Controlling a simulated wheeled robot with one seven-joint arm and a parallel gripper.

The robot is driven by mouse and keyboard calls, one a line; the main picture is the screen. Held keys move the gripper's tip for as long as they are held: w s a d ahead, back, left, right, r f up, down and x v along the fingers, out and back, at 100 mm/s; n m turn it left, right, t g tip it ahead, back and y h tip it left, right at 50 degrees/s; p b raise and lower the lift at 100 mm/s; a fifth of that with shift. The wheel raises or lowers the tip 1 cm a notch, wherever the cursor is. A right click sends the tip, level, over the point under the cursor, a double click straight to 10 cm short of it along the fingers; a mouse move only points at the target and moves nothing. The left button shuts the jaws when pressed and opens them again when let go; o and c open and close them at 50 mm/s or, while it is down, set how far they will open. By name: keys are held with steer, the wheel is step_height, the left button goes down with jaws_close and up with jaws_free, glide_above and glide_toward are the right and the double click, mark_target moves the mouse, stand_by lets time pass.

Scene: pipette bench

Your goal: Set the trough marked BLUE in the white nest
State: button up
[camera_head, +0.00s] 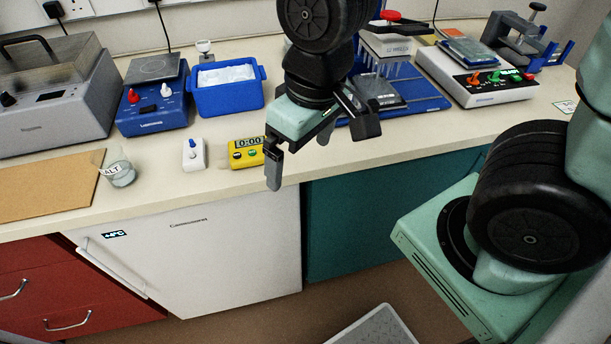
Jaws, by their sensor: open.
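My gripper (320,150) hangs over the front of the bench, with its fingers spread wide and nothing between them. I cannot make out a trough marked BLUE or a white nest. A blue deck (428,104) stands behind and to the right of my gripper, partly hidden by my arm. A white multichannel pipette head (387,45) with a red top stands over it, above a grey plate-like item.
On the bench (235,185) stand a blue ice tub (228,98), a yellow timer (246,153), a small white device (193,154), a SALT beaker (120,172), a blue stirrer (150,112) and a white instrument (490,94). A brown board (45,188) lies at left. The front strip right of the timer looks clear.

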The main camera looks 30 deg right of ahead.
steer(key=s+a+r+n+g, duration=0.1)
steer(key=s+a+n, duration=0.2)
steer(key=s, duration=0.4)
steer(key=shift+a+r, duration=0.2)
steer(key=shift+a, duration=0.35)
